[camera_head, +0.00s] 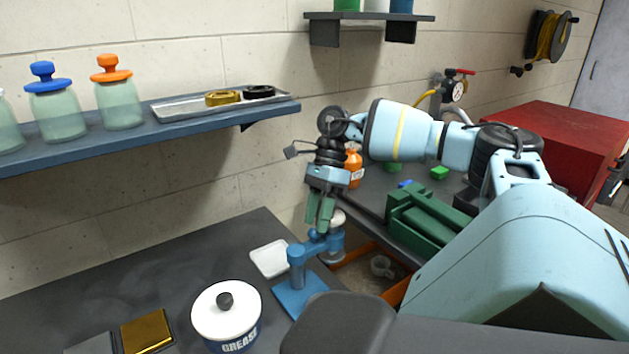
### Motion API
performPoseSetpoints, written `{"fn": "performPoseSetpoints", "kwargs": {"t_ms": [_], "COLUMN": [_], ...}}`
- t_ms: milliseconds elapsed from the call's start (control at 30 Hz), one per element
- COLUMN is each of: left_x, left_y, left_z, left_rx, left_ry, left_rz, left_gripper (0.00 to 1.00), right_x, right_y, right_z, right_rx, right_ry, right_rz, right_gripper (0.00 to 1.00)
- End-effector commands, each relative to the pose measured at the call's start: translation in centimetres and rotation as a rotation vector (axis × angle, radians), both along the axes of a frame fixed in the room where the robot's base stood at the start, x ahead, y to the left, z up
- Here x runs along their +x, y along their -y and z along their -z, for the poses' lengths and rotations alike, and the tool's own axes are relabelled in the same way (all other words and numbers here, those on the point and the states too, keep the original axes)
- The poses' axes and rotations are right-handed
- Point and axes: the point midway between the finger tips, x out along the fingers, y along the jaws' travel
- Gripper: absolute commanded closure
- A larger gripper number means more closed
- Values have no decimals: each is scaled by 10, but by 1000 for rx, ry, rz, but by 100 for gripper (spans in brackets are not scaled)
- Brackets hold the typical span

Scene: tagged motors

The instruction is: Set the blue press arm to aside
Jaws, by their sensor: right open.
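The blue press (297,270) stands on a flat blue base at the right part of the dark bench. Its blue arm (318,246) reaches from the top of the post toward the right and back. My right gripper (320,226) points down with its green fingers just above the press arm. It is open, with the fingers only a little apart. I cannot tell whether the fingertips touch the arm. My left gripper is not in view.
A white GREASE pot (225,312) stands left of the press. A white tray (269,258) lies behind the press, and a gold box (147,331) is at the front left. A blue wall shelf (190,128) holds jars. A green vise-like block (425,220) sits beyond, at right.

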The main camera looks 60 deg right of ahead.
Motion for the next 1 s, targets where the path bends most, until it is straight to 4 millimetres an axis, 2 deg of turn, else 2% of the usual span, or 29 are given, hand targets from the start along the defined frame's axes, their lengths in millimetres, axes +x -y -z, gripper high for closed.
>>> {"fn": "performPoseSetpoints", "kwargs": {"t_ms": [167,400,1000], "left_x": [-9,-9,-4], "left_y": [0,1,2], "left_z": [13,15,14], "left_rx": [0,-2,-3], "left_ry": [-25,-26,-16], "left_rz": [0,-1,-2], "left_gripper": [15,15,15], "right_x": [1,2,1], "right_y": [15,25,28], "right_z": [-24,-46,-51], "right_rx": [1,2,1], "right_ry": [-1,1,-1], "right_rz": [2,-1,1], "right_gripper": [54,54,54]}}
